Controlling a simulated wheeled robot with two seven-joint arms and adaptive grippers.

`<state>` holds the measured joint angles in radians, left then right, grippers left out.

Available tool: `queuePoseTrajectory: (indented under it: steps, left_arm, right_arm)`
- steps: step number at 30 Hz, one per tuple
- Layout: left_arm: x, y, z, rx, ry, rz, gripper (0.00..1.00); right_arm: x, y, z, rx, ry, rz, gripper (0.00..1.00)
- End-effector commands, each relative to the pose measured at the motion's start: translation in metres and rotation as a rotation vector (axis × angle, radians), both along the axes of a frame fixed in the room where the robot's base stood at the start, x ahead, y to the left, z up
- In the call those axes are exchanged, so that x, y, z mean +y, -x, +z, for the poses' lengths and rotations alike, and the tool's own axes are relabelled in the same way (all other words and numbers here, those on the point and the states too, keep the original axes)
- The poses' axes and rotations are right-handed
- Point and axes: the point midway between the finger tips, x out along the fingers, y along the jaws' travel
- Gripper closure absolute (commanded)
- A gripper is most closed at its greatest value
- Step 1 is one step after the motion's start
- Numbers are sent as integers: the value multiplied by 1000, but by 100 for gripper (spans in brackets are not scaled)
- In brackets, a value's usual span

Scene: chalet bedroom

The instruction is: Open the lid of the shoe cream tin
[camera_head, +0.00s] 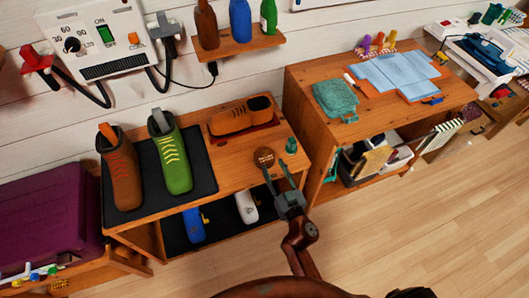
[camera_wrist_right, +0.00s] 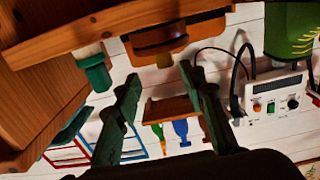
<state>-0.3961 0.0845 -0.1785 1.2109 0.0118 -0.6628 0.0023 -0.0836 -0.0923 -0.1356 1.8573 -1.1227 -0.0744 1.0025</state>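The shoe cream tin (camera_head: 264,157), small, round and brown, stands on the bare wood near the front right of the shoe bench (camera_head: 232,178). Its lid appears to be on. My right gripper (camera_head: 279,171) is open and empty, just in front of the tin, with its fingers pointing toward it. In the right wrist view the open fingers (camera_wrist_right: 160,76) are apart. That view is upside down, and a dark round shape near its top centre may be the tin. My left gripper is not in view.
A small green bottle (camera_head: 291,146) stands right of the tin. A brown shoe (camera_head: 240,115) lies behind it on a red mat. Brown (camera_head: 124,175) and green (camera_head: 174,160) boots stand at left on a black mat. Floor is clear at right.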

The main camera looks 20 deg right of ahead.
Motion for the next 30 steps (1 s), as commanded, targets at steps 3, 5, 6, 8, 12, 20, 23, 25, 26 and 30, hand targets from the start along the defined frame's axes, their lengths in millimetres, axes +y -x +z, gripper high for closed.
queuePoseTrajectory:
  steps: [3,5,6,8,12,20,23,25,26,30]
  left_arm:
    - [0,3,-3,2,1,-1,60]
    - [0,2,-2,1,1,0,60]
    - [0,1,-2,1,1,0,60]
    - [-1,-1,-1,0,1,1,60]
    - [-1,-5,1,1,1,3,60]
    - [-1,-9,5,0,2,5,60]
    - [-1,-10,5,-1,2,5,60]
    - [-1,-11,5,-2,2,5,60]
    - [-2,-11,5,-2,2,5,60]
    - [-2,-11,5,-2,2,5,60]
  right_arm:
    - [8,-10,2,-10,1,20,62]
    - [9,-17,1,-10,0,21,62]
    - [9,-23,2,-11,1,22,62]
    - [9,-33,2,-11,2,21,62]
    - [9,-55,2,-10,3,20,62]
    - [10,-78,1,-8,0,18,62]
    - [9,-80,1,-7,-1,18,62]
    - [9,-80,1,-7,-1,17,62]
    - [9,-80,1,-7,-1,17,62]
    - [10,-79,1,-7,-1,17,66]
